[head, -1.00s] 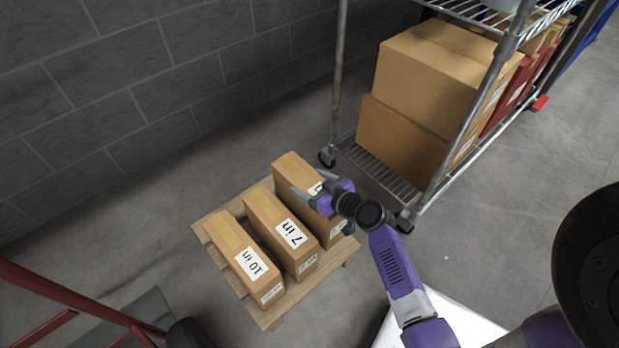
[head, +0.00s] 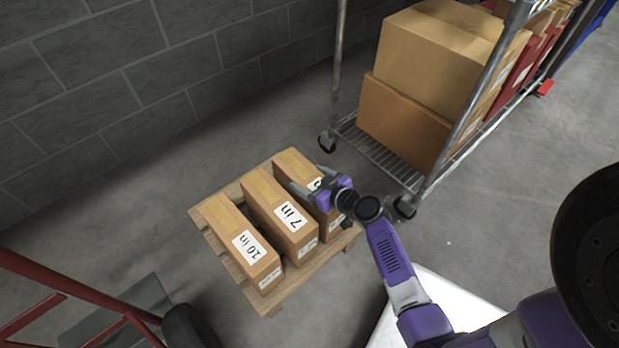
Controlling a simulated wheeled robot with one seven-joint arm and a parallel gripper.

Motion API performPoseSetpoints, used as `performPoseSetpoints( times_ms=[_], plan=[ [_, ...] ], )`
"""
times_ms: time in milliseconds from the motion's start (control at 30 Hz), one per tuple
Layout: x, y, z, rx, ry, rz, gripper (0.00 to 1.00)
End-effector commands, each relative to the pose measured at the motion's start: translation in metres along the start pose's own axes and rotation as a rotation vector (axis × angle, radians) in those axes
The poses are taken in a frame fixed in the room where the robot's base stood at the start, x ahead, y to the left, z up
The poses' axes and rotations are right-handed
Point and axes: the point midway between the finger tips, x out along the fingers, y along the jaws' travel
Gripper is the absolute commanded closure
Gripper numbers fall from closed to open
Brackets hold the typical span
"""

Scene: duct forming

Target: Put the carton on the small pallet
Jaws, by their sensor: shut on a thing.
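The carton (head: 293,163) is a long brown box at the right end of the small wooden pallet (head: 262,299). My gripper (head: 309,181) is shut across its width from above, one finger on each long side. The gripper hides part of the carton's white label. The carton appears to be on or just above the pallet boards; its underside is hidden. Beside it on the pallet lie a carton marked "7 in" (head: 262,193) and one marked "10 in" (head: 225,221), roughly parallel to it.
A wire shelf cart (head: 385,160) with large boxes (head: 425,65) stands close on the right. A block wall (head: 150,80) runs behind. A red hand truck (head: 60,280) is at the lower left. Floor between pallet and wall is clear.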

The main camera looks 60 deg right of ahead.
Motion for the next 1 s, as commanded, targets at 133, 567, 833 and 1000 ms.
performPoseSetpoints(
  times_ms=[133,567,833,1000],
  plan=[
    [0.002,0.001,0.0,-0.002,0.006,0.001,0.95],
    [0.0,0.0,0.001,0.0,0.0,0.0,0.0],
    [-0.038,-0.001,-0.001,0.001,-0.003,0.0,0.0],
    [-0.074,-0.001,-0.002,0.0,-0.002,-0.001,0.0]
  ],
)
